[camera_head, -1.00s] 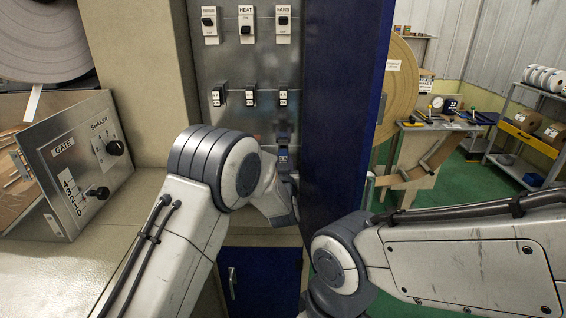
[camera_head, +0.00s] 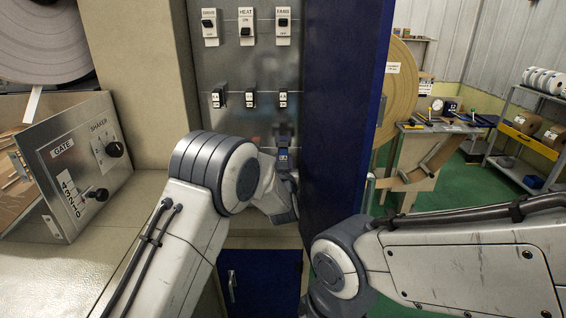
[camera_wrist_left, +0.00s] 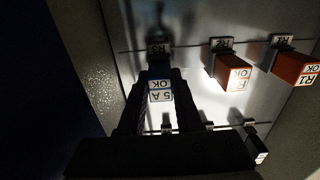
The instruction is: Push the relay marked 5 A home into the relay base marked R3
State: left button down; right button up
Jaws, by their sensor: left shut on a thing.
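The relay marked 5 A (camera_wrist_left: 160,92) shows its white, blue-edged label in the left wrist view. My left gripper (camera_head: 284,138) is shut on it, with a dark finger on each side, in front of the metal panel. The relay base marked R3 (camera_wrist_left: 158,49) lies right beyond the relay, in line with it. The relay hides most of this base, and I cannot tell how far the relay sits in it. My right gripper is out of view.
Orange relays sit in the neighbouring bases, R2 (camera_wrist_left: 234,72) and R1 (camera_wrist_left: 296,68), close to my fingers. A blue cabinet door (camera_head: 340,110) stands open just right of my left gripper.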

pick_arm(q)
jog(key=shift+w, duration=0.4)
jog(key=c, duration=0.5)
grip_release()
jog(key=shift+s+f+b, duration=0.1)
jog(key=shift+s+b, duration=0.25)
jog(key=shift+s, duration=0.25)
jog(key=s+b, duration=0.3)
jog(key=s, duration=0.6)
jog(key=shift+s, duration=0.15)
jog(key=shift+a, duration=0.1)
